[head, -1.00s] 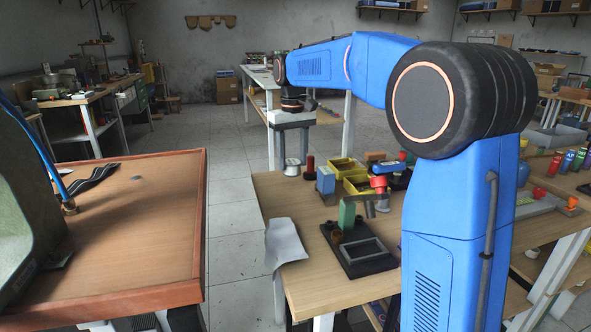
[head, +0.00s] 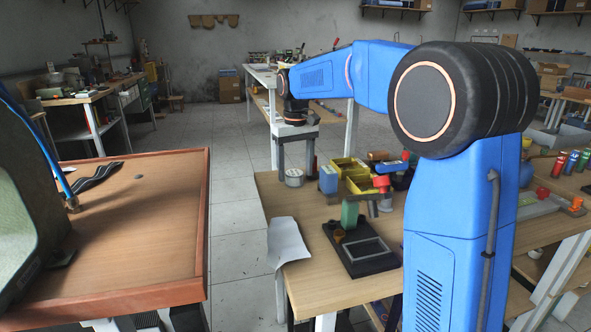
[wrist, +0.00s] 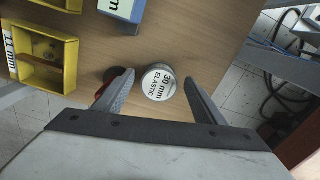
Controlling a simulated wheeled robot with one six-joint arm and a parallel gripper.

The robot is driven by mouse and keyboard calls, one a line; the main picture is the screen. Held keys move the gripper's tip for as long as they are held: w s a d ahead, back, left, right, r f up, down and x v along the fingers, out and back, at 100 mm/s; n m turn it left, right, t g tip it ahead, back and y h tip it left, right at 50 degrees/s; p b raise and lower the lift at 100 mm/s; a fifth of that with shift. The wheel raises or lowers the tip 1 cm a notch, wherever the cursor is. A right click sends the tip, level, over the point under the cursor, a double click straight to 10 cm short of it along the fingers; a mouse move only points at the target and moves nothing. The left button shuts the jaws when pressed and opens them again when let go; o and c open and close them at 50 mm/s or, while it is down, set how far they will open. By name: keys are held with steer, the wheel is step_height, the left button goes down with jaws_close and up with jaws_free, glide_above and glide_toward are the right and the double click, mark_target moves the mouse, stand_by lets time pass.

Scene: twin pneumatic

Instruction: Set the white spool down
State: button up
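The white spool (head: 294,178) stands near the left edge of the wooden table (head: 268,190). In the wrist view its round white end (wrist: 158,83), marked "30 mm ELASTIC", faces me. My gripper (head: 296,168) is above the spool, pointing down. Its two fingers are apart, one on each side of the spool, and in the wrist view (wrist: 158,92) there is a gap between the spool and the right finger. The spool's left side is close to the left finger; I cannot tell whether they touch.
A dark and red item (wrist: 112,80) is close to the left finger. A blue box (head: 328,180) and yellow bins (head: 349,166) stand to the right of the spool. A grey sheet (head: 287,243) hangs over the table's left edge, which drops to the floor.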

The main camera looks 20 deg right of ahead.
step_height(320, 180, up, 12)
steer(key=shift+f, duration=0.1)
steer(key=m+t+h, duration=0.1)
steer(key=m+t, duration=0.3)
steer(key=m, duration=0.1)
glide_toward(295, 175)
steer(key=x, duration=0.6)
steer(key=w+x, duration=0.1)
steer(key=x, duration=0.2)
steer(key=shift+w+d+f, duration=0.1)
stand_by(0.8)
steer(key=shift+c, duration=0.8)
steer(key=c, duration=1.1)
